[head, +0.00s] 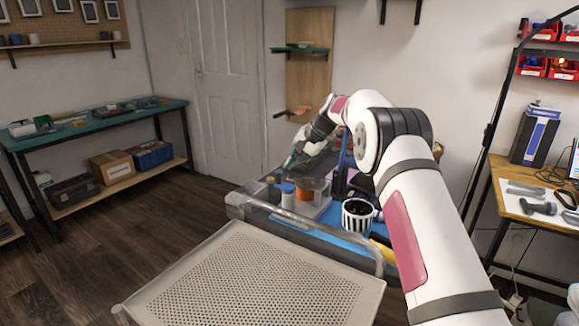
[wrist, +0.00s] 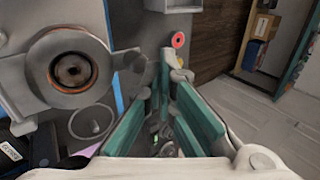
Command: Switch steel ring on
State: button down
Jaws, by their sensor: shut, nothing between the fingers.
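My gripper (head: 306,154) is at the far end of the cart top in the head view, with its fingers pointing down and left. In the wrist view my gripper (wrist: 168,82) has teal pads and its fingers are shut with nothing held. A round metal ring with an orange inner band and dark centre (wrist: 72,70) is left of the fingers, on a grey body. A thin ring outline (wrist: 92,121) shows below it. I cannot tell which of these is the steel ring.
The cart's perforated shelf (head: 250,282) is empty. A workbench (head: 90,128) is at left and a wooden desk (head: 510,205) at right. Floor at left is clear.

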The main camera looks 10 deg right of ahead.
jog(key=v, duration=1)
jog(key=shift+d+r, duration=0.1)
